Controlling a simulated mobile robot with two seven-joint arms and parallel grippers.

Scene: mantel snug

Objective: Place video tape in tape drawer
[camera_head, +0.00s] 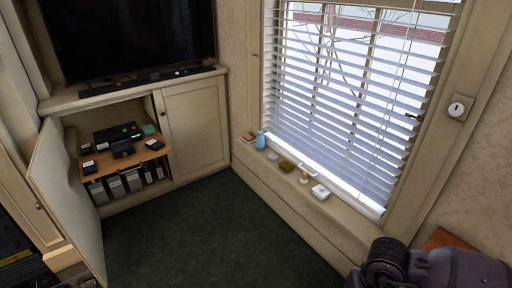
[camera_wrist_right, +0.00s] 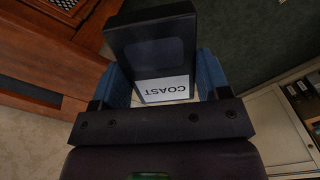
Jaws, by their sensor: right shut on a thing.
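A black video tape (camera_wrist_right: 152,45) with a white label reading COAST is held in my right gripper (camera_wrist_right: 165,85), between its two blue fingers, in the right wrist view. My right arm shows at the bottom right of the head view, but its gripper and the tape are not seen there. At left in the head view, a pale cabinet (camera_head: 196,125) stands with its left door (camera_head: 65,195) swung open. A wooden pull-out board (camera_head: 133,158) inside carries several small black items. Upright tapes (camera_head: 115,187) stand below it. I cannot tell which part is the tape drawer. My left gripper is not in view.
A television (camera_head: 130,38) stands on the cabinet. A window sill (camera_head: 342,203) holds small objects, including a blue vase (camera_head: 260,140). Brown wooden furniture (camera_wrist_right: 45,65) is beside the held tape in the wrist view. The dark green carpet (camera_head: 205,240) before the cabinet is clear.

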